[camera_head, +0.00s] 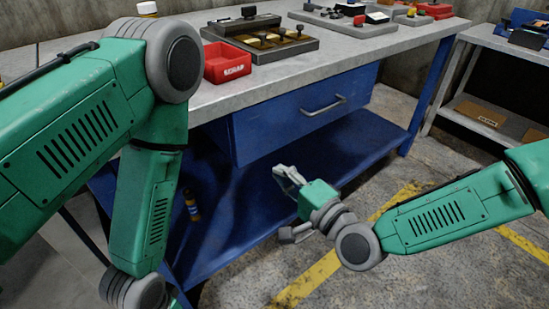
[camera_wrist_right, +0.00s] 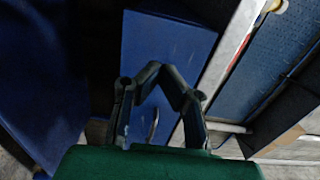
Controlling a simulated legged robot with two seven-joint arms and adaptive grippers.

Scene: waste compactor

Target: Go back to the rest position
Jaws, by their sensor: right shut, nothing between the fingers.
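My right gripper (camera_head: 288,180) is in front of the blue workbench, below the drawer's level, with its green and grey arm coming in from the right. It is shut with nothing between its fingers, and is apart from the bench. In the right wrist view its two dark fingers (camera_wrist_right: 170,80) meet in front of a blue panel. My left arm (camera_head: 145,200) fills the left of the head view, with its forearm hanging down beside the bench. The left gripper is out of the picture.
The workbench top (camera_head: 350,62) carries a red bin (camera_head: 226,64), a tray with small parts (camera_head: 262,40) and other items at the back. A blue drawer (camera_head: 305,108) with a handle is under it. A shelf unit (camera_head: 500,45) stands at the right. The floor (camera_head: 420,265) has yellow lines.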

